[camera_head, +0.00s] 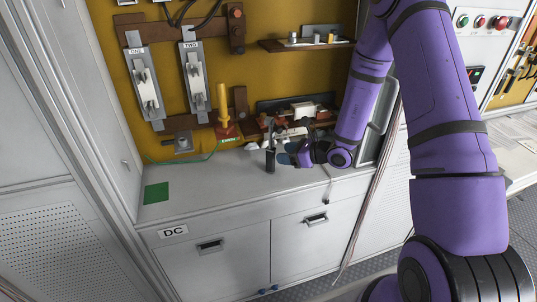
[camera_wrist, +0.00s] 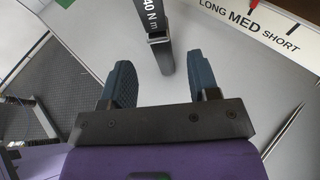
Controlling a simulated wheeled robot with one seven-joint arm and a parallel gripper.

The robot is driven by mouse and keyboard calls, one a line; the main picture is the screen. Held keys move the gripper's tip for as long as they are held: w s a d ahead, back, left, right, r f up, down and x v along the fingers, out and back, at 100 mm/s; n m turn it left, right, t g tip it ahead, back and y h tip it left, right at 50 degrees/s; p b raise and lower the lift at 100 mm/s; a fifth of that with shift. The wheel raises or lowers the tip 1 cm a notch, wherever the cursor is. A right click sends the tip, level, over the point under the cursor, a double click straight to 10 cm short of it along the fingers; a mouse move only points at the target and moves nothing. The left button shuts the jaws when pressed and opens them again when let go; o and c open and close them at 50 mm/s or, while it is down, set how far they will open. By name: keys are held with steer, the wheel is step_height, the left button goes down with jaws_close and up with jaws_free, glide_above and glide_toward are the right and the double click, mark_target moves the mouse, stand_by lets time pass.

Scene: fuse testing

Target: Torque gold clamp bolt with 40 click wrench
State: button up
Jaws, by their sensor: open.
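A black wrench (camera_wrist: 165,48) marked "40 N m" shows in the wrist view, beyond and between my fingertips. In the head view, a dark upright handle (camera_head: 270,160) stands on the cabinet top just left of my gripper (camera_head: 287,158); it looks like the same wrench. In the wrist view, my gripper (camera_wrist: 159,72) is open, its two dark blue fingers spread on either side of the wrench's line, with nothing between the pads. I see no touch between fingers and wrench. The gold clamp bolt cannot be made out for certain.
Switch units "ONE" (camera_head: 146,87) and "TWO" (camera_head: 194,82) hang on the yellow back panel. A yellow-handled tool (camera_head: 223,105) stands on a red base. A brown shelf (camera_head: 306,44) holds small parts. A green square (camera_head: 156,193) marks the cabinet top's clear left part. A "LONG MED SHORT" label (camera_wrist: 240,20) lies nearby.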

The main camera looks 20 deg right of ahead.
mark_target(275, 151)
steer(key=shift+r+x, duration=0.15)
steer(key=shift+x, duration=1.4)
steer(key=shift+r+x, duration=0.2)
steer(key=shift+x, duration=1.35)
steer(key=shift+w, duration=0.1)
jaws_close()
steer(key=shift+r, duration=0.15)
